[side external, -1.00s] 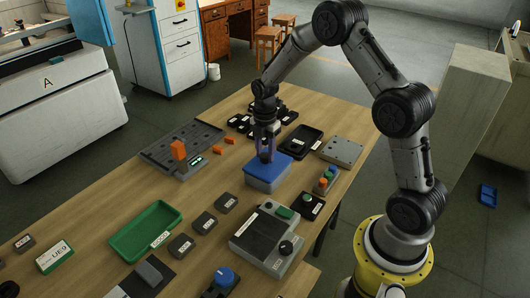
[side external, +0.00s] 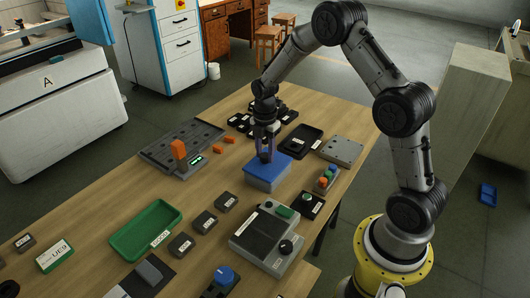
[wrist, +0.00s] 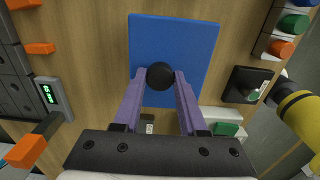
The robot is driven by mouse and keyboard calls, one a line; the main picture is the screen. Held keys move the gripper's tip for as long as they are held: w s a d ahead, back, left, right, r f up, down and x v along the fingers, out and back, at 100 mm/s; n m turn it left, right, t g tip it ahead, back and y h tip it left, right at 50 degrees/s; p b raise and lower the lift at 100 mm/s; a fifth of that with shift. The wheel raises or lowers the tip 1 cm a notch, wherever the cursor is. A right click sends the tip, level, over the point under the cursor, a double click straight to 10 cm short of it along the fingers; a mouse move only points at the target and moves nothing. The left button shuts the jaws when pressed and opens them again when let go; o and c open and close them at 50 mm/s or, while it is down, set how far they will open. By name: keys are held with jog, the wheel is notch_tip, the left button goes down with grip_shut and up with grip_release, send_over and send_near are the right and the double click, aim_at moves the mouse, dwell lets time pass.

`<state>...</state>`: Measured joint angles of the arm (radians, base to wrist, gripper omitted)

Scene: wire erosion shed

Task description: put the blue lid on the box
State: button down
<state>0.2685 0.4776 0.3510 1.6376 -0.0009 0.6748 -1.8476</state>
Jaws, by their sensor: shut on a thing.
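The blue lid (side external: 270,165) lies on top of the grey-blue box (side external: 266,183) near the middle of the table. In the wrist view the lid (wrist: 172,45) is a flat blue rectangle with a round black knob (wrist: 161,75), and it hides the box below. My gripper (side external: 266,155) is directly above the lid. Its purple fingers are shut on the black knob, one finger on each side, as the wrist view of my gripper (wrist: 160,80) shows. The lid looks flush with the box; I cannot tell whether a small gap is left between them.
A grey slotted tray (side external: 180,147) with orange pieces lies left of the box. A black tray (side external: 298,140) and a grey plate (side external: 342,151) lie behind it to the right. A grey device (side external: 266,236) and a green tray (side external: 146,230) are nearer the camera.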

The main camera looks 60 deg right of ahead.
grip_release()
dwell(0.4)
jog(key=shift+r, duration=3.55)
jog(key=shift+c, duration=0.3)
grip_shut()
jog(key=shift+f, duration=0.9)
